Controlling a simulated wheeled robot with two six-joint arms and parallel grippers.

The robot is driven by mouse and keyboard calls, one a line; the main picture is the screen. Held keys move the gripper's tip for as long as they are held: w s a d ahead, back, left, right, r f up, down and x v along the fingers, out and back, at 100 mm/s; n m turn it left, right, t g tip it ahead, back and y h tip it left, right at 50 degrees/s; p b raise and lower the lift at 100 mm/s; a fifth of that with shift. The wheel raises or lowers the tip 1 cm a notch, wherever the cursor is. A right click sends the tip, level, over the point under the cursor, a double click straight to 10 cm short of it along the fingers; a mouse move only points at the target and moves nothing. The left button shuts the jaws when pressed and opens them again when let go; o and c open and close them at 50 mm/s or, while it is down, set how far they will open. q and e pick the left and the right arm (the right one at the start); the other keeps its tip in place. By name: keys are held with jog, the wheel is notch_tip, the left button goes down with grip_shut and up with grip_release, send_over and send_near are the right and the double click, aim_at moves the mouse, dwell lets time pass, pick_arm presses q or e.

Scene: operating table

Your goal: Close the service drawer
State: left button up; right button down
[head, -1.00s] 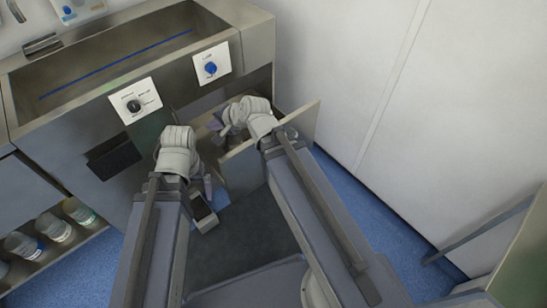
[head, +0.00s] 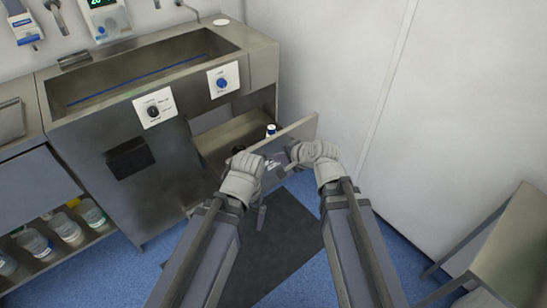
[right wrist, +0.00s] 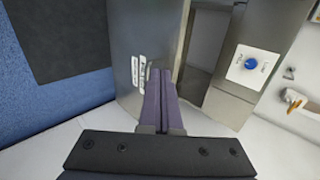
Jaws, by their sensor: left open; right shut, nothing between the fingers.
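The service drawer is pulled out from the right part of the steel unit, and its grey front panel (head: 298,131) stands away from the unit. My right gripper (head: 282,160) is shut and empty at the outer face of this panel. In the right wrist view its closed fingers (right wrist: 162,85) point at the steel drawer front (right wrist: 155,30), beside a white label; I cannot tell whether they touch it. My left gripper (head: 262,210) is open, low in front of the drawer, partly hidden by its own wrist.
A bottle with a blue cap (head: 271,130) stands inside the drawer. The steel unit (head: 100,150) carries a basin and two knob panels. A white wall (head: 345,80) is close on the right. A dark mat (head: 285,250) lies on the blue floor. A side table (head: 515,240) stands at the right.

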jog(key=b, duration=0.6)
send_near(259, 151)
notch_tip(259, 151, down, 3)
jog(key=a, duration=0.2)
jog(key=shift+w+a+f+p, duration=0.1)
jog(key=shift+w+a+p, duration=0.2)
jog(key=shift+w+a, duration=0.85)
jog(key=shift+w, duration=0.1)
jog(key=w+a, duration=0.7)
jog(key=w, duration=0.2)
jog(key=w+a, duration=0.7)
jog(key=w, duration=0.3)
jog(key=shift+w, duration=0.25)
jog(key=shift+a, duration=0.15)
jog(key=shift+s, duration=0.1)
